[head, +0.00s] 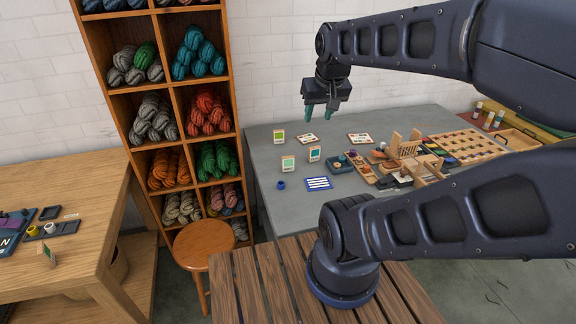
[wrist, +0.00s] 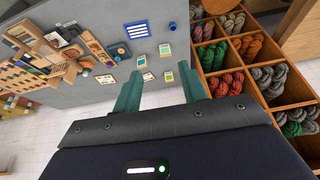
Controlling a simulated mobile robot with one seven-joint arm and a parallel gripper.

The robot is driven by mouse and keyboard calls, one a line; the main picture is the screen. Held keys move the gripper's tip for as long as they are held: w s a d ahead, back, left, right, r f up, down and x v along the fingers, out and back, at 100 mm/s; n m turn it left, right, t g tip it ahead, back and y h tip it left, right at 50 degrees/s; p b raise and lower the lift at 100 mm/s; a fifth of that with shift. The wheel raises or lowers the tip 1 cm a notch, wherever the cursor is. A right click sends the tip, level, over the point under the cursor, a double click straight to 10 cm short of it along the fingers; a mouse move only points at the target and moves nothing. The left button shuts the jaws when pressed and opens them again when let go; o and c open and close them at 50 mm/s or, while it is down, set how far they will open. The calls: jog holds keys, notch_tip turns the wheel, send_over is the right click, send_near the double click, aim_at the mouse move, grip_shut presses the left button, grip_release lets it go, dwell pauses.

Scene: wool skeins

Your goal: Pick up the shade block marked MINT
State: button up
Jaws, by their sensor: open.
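Three small pale blocks with coloured faces stand on the grey table. One with a green face (head: 279,136) is at the back left, one with a pale green face (head: 288,163) is nearer, and one with a blue-teal face (head: 314,154) is to its right. Their lettering is too small to read, so I cannot tell which says MINT. In the wrist view they are the back block (wrist: 168,76), the nearer block (wrist: 165,49) and the teal block (wrist: 141,61). My gripper (head: 331,112) is open and empty, high above the table's back part; its fingers (wrist: 161,88) point down.
A striped blue card (head: 318,183) and a blue cup (head: 281,185) lie in front of the blocks. Two flat pale cards (head: 307,139) (head: 360,138) lie behind. Trays and wooden racks (head: 405,148) crowd the right. A wool shelf (head: 130,90) stands left of the table.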

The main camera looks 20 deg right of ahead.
jog(key=w+f+m+g, duration=0.1)
jog(key=w+f+m, duration=0.3)
jog(key=w, duration=0.6)
jog(key=m+g+h, duration=0.2)
jog(key=m+g, duration=0.2)
jog(key=m, duration=1.1)
send_over(290, 171)
jog(key=a, duration=0.2)
jog(key=f, duration=1.6)
jog(key=w+f, duration=0.1)
jog(key=f, duration=0.7)
jog(key=shift+d+f, duration=0.1)
jog(key=shift+f, duration=0.9)
jog(key=shift+d+f, duration=0.25)
jog(key=shift+f, duration=1.45)
jog(key=shift+d+f, duration=0.2)
jog(key=shift+f, duration=1.55)
jog(key=shift+d+f, duration=0.25)
jog(key=shift+f, duration=1.45)
grip_shut()
